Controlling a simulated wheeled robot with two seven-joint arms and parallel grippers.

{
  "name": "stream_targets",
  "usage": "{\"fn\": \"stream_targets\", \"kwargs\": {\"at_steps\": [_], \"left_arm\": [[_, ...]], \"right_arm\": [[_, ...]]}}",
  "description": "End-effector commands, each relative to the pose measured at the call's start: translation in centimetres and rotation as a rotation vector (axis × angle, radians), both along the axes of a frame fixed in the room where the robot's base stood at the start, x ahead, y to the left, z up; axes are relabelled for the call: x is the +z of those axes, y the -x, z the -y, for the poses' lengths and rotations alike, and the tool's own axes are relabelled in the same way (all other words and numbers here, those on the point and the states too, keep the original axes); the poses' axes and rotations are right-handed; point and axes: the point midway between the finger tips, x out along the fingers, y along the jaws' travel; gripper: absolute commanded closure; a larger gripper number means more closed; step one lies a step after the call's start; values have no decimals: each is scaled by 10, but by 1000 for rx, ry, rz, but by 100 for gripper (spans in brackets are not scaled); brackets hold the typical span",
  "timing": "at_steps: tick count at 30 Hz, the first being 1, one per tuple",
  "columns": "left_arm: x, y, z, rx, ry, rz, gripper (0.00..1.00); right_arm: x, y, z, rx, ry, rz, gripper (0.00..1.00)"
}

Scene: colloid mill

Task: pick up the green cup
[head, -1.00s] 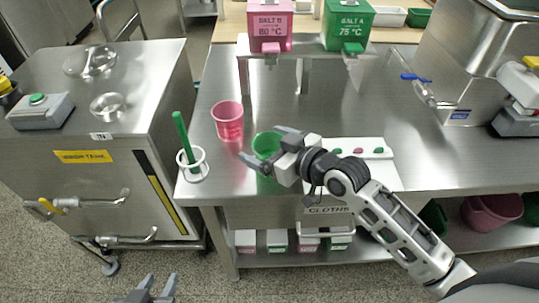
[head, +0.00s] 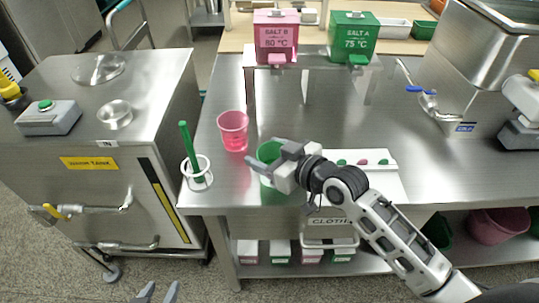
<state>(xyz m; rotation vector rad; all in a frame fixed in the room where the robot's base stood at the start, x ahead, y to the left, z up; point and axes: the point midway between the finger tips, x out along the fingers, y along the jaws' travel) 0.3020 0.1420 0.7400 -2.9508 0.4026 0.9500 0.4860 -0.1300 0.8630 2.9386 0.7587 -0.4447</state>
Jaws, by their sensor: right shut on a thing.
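The green cup (head: 268,150) stands on the steel table (head: 300,95), near its front edge. My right gripper (head: 268,159) reaches in from the right and is shut on the green cup, one finger showing at the cup's near left side. The gripper hides part of the cup's right side. The cup appears upright. My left gripper (head: 158,293) is at the bottom edge of the head view, low over the floor, its two fingers apart with nothing seen between them.
A pink cup (head: 233,130) stands just left of the green cup. A green stick in a white ring holder (head: 196,170) is at the table's left corner. Salt dispensers (head: 276,38) stand on a raised shelf behind. A white board (head: 372,182) with small coloured items lies to the right.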

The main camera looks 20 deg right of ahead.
Motion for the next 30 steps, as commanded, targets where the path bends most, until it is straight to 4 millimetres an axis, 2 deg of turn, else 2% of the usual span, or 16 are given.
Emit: {"fn": "stream_targets", "kwargs": {"at_steps": [12,30], "left_arm": [[0,1,-1,-1,-5,-6,64],[5,1,-3,-7,-26,-9,64]], "right_arm": [[32,0,0,1,1,4,62],[92,56,-13,2,-2,0,62]]}}
